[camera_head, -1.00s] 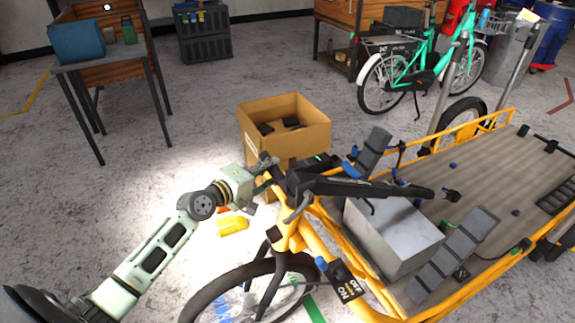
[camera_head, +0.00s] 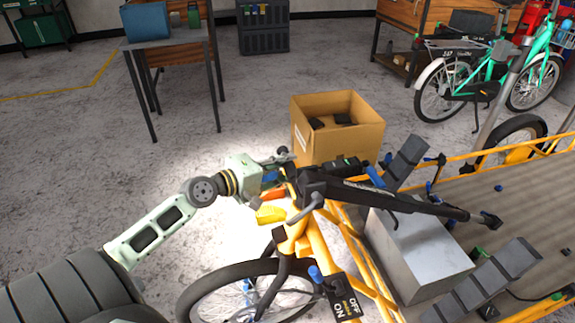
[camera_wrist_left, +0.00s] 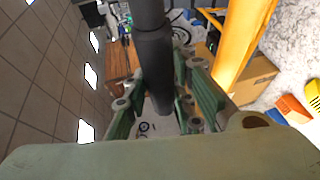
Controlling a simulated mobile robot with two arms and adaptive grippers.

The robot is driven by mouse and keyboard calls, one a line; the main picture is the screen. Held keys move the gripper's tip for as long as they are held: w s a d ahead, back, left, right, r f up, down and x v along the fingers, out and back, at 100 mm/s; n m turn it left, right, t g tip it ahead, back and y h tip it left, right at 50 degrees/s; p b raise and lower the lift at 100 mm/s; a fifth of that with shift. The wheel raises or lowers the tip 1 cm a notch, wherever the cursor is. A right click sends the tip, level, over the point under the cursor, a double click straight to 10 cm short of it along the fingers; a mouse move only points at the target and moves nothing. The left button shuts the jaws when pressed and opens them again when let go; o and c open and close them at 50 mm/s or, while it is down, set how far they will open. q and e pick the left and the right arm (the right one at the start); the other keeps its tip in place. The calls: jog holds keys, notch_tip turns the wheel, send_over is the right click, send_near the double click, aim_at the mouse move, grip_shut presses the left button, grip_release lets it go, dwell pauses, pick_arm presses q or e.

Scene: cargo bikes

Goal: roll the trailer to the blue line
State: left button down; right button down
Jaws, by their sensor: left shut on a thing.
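The wheeled yellow trailer (camera_head: 318,246) fills the lower right of the head view, with a front wheel, a black handlebar (camera_head: 400,197) and a flat grey-brown deck (camera_head: 535,205). My left gripper (camera_head: 284,161) is at the handlebar's left end. In the left wrist view its fingers (camera_wrist_left: 157,100) are shut around a dark round bar (camera_wrist_left: 152,55), which is this handlebar. A blue line on the floor cannot be made out clearly; only small blue bits show behind the front wheel. My right gripper is not in view.
A silver box (camera_head: 415,255) sits on the deck. An open cardboard box (camera_head: 340,142) stands on the floor just beyond the handlebar. A table (camera_head: 170,43) with a blue box stands at the back left. A green bicycle (camera_head: 490,80) is at the back right. The floor at left is clear.

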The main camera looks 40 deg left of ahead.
pick_arm(q)
jog(key=shift+w+a+r, duration=0.1)
jog(key=shift+a+r, duration=0.05)
jog(key=shift+a, duration=0.15)
jog(key=c, duration=1.9)
grip_release()
jog(key=o, duration=0.4)
jog(key=shift+w+f, duration=0.15)
jog(key=shift+f, duration=0.1)
jog(key=shift+o, duration=0.2)
jog(key=shift+d, duration=0.1)
jog(key=shift+d, duration=0.1)
jog(key=shift+s, duration=0.25)
jog(key=v, duration=1.1)
jog(key=shift+s+r, duration=0.2)
jog(key=shift+s, duration=0.15)
